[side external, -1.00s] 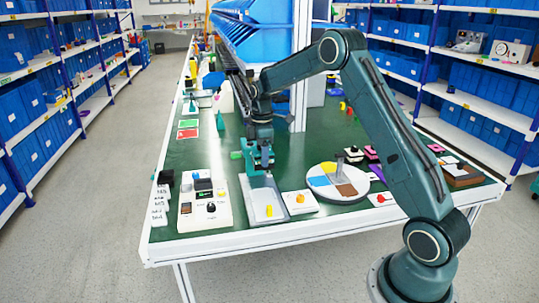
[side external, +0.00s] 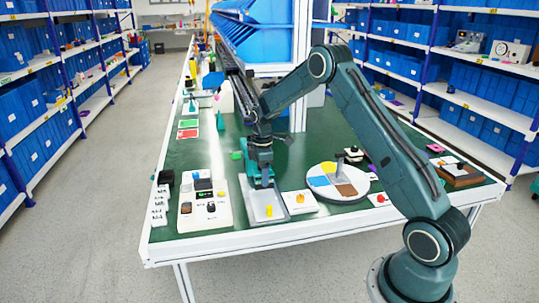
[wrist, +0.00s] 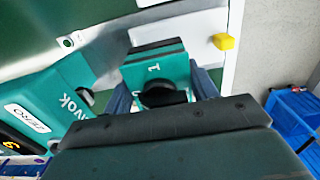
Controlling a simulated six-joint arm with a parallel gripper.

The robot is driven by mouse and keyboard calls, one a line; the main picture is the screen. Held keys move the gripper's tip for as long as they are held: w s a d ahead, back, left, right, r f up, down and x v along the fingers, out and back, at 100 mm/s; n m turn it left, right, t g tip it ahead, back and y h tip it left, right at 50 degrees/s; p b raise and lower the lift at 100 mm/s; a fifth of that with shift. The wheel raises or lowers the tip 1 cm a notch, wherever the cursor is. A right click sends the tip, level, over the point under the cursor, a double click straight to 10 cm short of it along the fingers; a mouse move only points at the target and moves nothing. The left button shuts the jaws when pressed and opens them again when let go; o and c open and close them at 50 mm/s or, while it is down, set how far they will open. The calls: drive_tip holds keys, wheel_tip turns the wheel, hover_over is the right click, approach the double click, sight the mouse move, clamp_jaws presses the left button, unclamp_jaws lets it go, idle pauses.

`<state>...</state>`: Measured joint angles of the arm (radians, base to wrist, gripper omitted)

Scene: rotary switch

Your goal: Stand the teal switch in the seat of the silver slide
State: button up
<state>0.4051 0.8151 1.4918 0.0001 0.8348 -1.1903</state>
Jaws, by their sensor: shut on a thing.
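The teal switch (wrist: 150,72), marked "1" and with a black round part, is between the fingers of my gripper (wrist: 163,88) in the wrist view. My gripper is shut on it. The silver slide (side external: 278,210) is a flat tray with a yellow knob (side external: 268,210) on its front part; the knob also shows in the wrist view (wrist: 223,42). In the side view my gripper (side external: 263,186) is low over the back end of the slide. The switch is at that end; its underside and the seat are hidden, so contact cannot be told.
A white panel with knobs (side external: 224,216) stands left of the slide. A white plate with an orange knob (side external: 300,202) lies close on its right, then a round coloured disc (side external: 322,180).

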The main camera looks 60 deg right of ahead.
drive_tip(key=shift+f, duration=2.4)
drive_tip(key=o, duration=1)
wheel_tip(320, 180, up, 14)
drive_tip(key=shift+f, duration=0.2)
drive_tip(key=shift+r, duration=0.1)
drive_tip(key=shift+r, duration=0.1)
